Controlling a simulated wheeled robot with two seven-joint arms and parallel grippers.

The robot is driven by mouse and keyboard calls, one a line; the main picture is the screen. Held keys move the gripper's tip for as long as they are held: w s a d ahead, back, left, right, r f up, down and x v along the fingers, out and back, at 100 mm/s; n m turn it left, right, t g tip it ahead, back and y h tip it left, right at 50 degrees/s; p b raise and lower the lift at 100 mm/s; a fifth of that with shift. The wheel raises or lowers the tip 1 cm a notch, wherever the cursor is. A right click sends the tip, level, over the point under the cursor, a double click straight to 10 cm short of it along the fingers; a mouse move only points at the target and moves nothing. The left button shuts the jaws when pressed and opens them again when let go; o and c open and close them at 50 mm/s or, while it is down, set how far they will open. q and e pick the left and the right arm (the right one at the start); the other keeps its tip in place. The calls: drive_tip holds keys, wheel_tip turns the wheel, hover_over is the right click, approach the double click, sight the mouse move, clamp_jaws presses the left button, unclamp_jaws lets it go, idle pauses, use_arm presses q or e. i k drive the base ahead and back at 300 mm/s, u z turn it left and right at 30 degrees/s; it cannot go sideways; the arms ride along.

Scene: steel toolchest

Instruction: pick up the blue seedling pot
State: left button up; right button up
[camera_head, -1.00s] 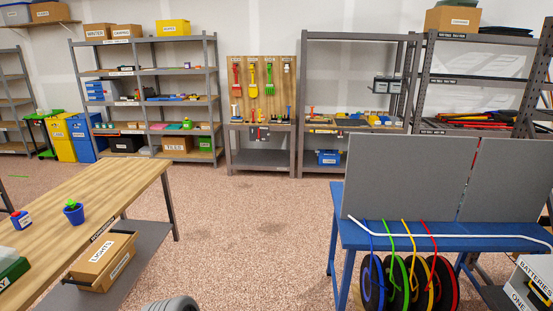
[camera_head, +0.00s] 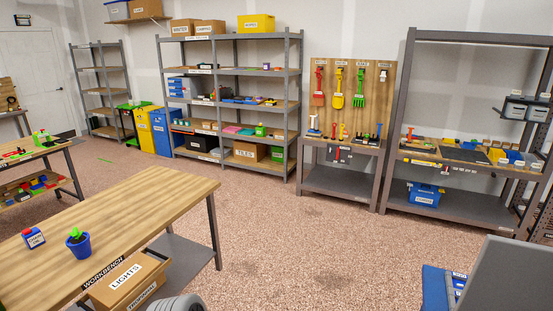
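The blue seedling pot (camera_head: 78,246) stands upright on the wooden workbench (camera_head: 150,207) at the lower left, with a small green seedling in it. It is near the bench's front side, just above the workbench label. Neither of my grippers shows in the head view, so I cannot see whether they are open or shut.
A small blue and red box (camera_head: 33,238) stands left of the pot. A cardboard box labelled LIGHTS (camera_head: 127,282) sits below the benchtop. Open speckled floor (camera_head: 270,235) lies right of the workbench. A grey panel (camera_head: 505,280) stands at the lower right.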

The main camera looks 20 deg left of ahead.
sight(78, 243)
drive_tip(key=u, duration=0.85)
drive_tip(key=i, duration=1.35)
drive_tip(key=u, duration=1.25)
